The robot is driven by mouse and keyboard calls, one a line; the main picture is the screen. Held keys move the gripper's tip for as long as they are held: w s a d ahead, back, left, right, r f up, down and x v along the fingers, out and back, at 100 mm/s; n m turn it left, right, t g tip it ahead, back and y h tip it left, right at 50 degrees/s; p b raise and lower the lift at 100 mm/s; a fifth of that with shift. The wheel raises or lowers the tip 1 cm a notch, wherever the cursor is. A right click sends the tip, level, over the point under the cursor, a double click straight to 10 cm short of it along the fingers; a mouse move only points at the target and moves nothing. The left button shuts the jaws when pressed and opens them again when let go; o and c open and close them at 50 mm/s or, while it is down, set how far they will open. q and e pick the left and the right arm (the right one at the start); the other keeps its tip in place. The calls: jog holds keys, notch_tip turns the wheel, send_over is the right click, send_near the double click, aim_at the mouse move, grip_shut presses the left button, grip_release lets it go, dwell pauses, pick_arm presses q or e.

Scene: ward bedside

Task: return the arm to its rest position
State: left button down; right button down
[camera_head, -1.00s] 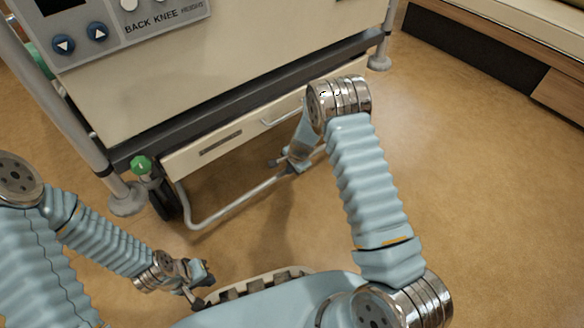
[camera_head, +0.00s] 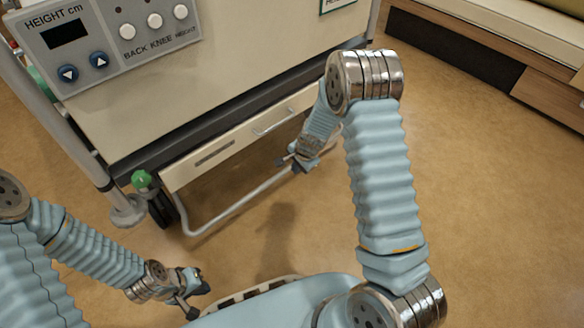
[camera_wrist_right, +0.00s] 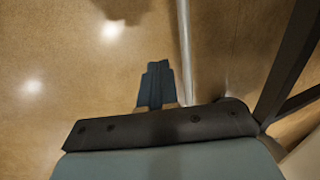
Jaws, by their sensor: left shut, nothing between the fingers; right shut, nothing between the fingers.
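My right arm (camera_head: 382,180) rises from the bottom right, bends at a metal joint, and its forearm hangs down in front of the bed end. My right gripper (camera_head: 291,164) is shut and empty, beside the bed's lower frame bar in the picture. In the right wrist view the shut fingers (camera_wrist_right: 156,86) point over bare floor. My left arm (camera_head: 95,245) comes in from the left. My left gripper (camera_head: 203,288) is low at the bottom left, shut and empty, above the floor.
The bed end carries a control panel (camera_head: 105,40) with buttons. Below it are a drawer front (camera_head: 235,145), a lower frame bar (camera_head: 235,210) and a caster with a green knob (camera_head: 141,179). A wooden bench (camera_head: 480,45) stands at the back right. The floor (camera_head: 490,200) on the right is clear.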

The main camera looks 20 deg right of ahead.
jog(key=shift+s+r, duration=0.2)
jog(key=shift+d, duration=0.1)
jog(key=s+a+r+n+g+y+p, duration=0.1)
jog(key=s+a+n+p, duration=0.4)
jog(key=s, duration=0.7)
jog(key=s+a+r+n+g+y+p, duration=0.1)
jog(key=s+a+n+p, duration=0.4)
jog(key=s, duration=0.7)
jog(key=a+r+n+y, duration=0.1)
jog(key=a+r+n, duration=0.1)
jog(key=a, duration=0.2)
jog(key=shift+p, duration=0.4)
